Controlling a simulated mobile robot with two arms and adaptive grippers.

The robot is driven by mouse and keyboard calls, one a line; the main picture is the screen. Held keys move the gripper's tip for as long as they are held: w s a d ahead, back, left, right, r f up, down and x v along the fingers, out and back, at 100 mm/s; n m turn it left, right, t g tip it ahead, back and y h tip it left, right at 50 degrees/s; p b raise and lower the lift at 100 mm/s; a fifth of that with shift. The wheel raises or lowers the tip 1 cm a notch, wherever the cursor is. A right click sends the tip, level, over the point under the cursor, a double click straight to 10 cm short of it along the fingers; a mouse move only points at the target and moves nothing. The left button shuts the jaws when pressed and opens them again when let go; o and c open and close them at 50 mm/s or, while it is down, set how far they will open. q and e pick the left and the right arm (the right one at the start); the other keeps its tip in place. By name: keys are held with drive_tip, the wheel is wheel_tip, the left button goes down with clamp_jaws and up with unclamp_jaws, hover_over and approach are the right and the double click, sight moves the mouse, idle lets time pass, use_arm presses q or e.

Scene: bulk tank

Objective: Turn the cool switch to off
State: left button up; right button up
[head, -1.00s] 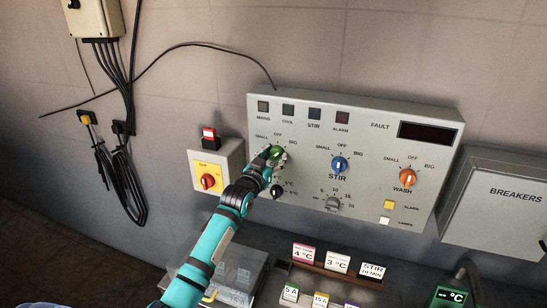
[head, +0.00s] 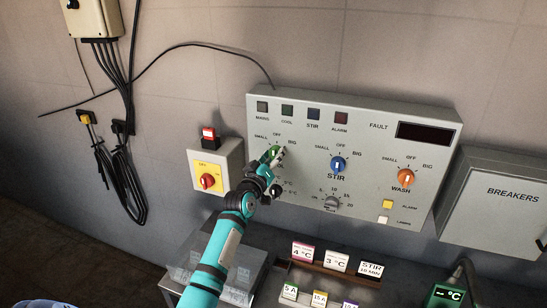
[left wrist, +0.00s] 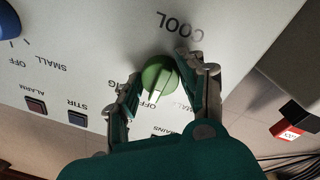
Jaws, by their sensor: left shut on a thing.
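The cool switch (head: 273,151) is a green knob on the grey control panel's left side. It also shows in the left wrist view (left wrist: 157,76), upside down, beside the COOL lettering. Its white pointer is at or very near the OFF mark there. My left gripper (head: 275,158) is at the switch, with one finger on each side of it. In the left wrist view, my left gripper (left wrist: 160,68) is shut on the switch. In the head view the fingers hide part of the knob. My right gripper is not in view.
The blue stir knob (head: 338,164) and orange wash knob (head: 403,177) are to the right. A dark knob (head: 275,190) sits just below my gripper. A yellow box with a red switch (head: 207,181) is to the left. Label cards (head: 336,262) stand below.

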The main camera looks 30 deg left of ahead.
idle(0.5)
use_arm(q)
drive_tip(key=o, duration=1.2)
drive_tip(key=shift+c, duration=0.2)
drive_tip(key=shift+s, duration=0.2)
drive_tip(key=v, duration=1.1)
drive_tip(key=shift+s, duration=0.3)
drive_tip(key=shift+f, duration=0.1)
